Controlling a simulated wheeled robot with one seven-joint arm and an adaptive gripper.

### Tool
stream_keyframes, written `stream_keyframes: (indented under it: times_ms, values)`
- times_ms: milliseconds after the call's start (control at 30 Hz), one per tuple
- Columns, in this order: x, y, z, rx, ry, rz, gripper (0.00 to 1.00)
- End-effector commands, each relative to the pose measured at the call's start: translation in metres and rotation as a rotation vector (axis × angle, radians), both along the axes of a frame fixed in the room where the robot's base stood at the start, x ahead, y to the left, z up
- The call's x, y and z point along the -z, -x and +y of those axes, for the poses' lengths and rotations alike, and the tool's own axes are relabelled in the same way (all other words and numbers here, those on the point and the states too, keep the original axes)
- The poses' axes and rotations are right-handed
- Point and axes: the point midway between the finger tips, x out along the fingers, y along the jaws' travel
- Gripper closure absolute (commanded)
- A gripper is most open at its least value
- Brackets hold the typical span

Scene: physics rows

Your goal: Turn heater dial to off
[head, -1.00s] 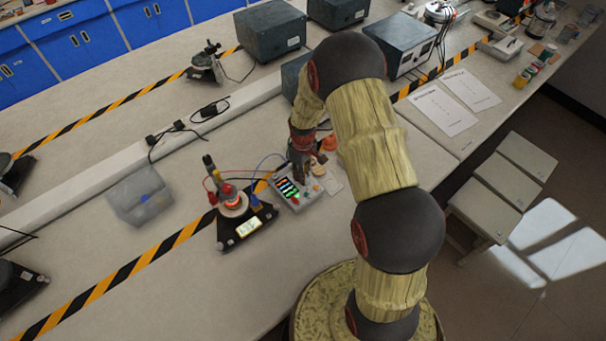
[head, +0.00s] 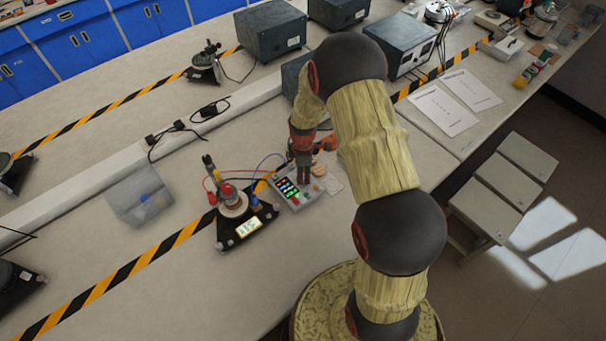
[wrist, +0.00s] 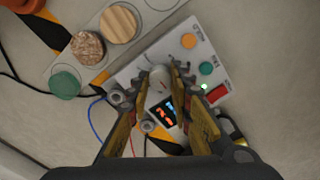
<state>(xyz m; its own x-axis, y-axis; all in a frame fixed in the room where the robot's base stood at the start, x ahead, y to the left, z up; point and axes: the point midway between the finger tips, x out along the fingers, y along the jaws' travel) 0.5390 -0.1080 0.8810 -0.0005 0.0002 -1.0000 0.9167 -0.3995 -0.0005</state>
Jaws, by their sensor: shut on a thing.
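The heater's control box (head: 293,190) is a pale grey box with a lit display, a red switch and colored buttons. It also shows in the wrist view (wrist: 211,60). The pale round dial (wrist: 159,84) sits on its face between my fingertips. My gripper (wrist: 160,73) is shut on the dial, pointing down at the box. In the head view my gripper (head: 304,174) hides the dial. The dial's pointer cannot be made out. The heater stand (head: 234,205), with a small vessel on a dark base, is left of the box and shows no orange glow.
Red and blue wires link the stand and box. A sample strip with round discs (wrist: 118,24) lies beside the box. Grey instruments (head: 271,30) stand behind.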

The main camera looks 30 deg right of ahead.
Motion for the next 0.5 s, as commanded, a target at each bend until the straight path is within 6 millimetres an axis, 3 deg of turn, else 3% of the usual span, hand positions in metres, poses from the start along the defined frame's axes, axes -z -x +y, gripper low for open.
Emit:
stream_keyframes:
  times_ms: [500]
  values:
    - [-0.0010, -0.0014, -0.0002, -0.030, 0.000, -0.003, 1.00]
